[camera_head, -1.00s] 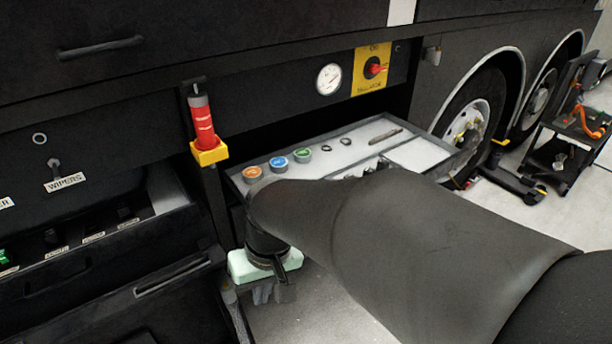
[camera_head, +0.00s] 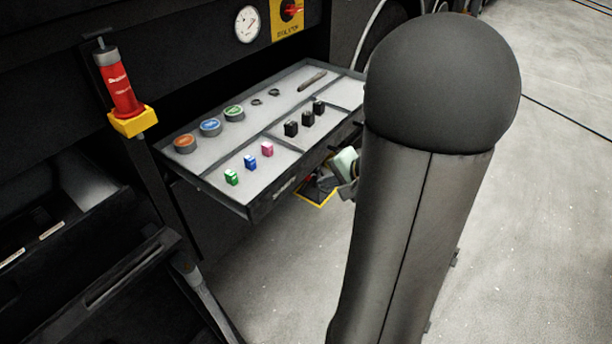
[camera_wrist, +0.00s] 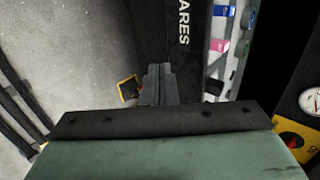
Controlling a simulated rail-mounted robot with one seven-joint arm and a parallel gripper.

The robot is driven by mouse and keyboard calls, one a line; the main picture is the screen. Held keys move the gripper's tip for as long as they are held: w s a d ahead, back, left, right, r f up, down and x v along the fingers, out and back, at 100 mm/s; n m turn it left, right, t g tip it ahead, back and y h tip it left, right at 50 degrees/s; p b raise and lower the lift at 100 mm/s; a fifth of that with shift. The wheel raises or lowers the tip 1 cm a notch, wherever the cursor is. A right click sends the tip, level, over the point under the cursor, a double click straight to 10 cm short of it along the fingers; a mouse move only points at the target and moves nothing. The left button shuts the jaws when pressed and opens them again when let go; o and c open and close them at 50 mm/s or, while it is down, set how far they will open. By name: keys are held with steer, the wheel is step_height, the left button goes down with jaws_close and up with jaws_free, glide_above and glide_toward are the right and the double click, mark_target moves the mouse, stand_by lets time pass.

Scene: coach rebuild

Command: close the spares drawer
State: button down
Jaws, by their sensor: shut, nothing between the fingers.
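The spares drawer (camera_head: 262,205) stands pulled out from the dark coach side, its tray open to view. It holds orange, blue and green round tins, small rings, a rod, small coloured blocks and black pieces. In the wrist view its dark front (camera_wrist: 151,30) shows label letters "ARES". My gripper (camera_wrist: 158,72) is shut and empty, its fingertips close to the drawer front; I cannot tell whether they touch it. In the head view its pale green housing (camera_head: 345,164) is by the drawer's front right part, and my arm hides the drawer's right end.
A red cylinder (camera_head: 119,90) in a yellow holder (camera_head: 133,121) is left of the drawer. A gauge (camera_head: 248,24) and a yellow isolator plate (camera_head: 287,18) are above. A yellow-edged object (camera_head: 314,196) is below the drawer front. The floor in front is clear.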

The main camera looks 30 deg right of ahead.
mark_target(296, 180)
steer(key=w, duration=0.1)
steer(key=w+a+f, duration=0.1)
steer(key=w, duration=0.1)
steer(key=w+a+f+p, duration=0.1)
steer(key=shift+w+a, duration=0.1)
steer(key=shift+w, duration=0.3)
steer(key=shift+w+a+f, duration=0.15)
steer(key=shift+w+a, duration=0.05)
steer(key=shift+w, duration=0.4)
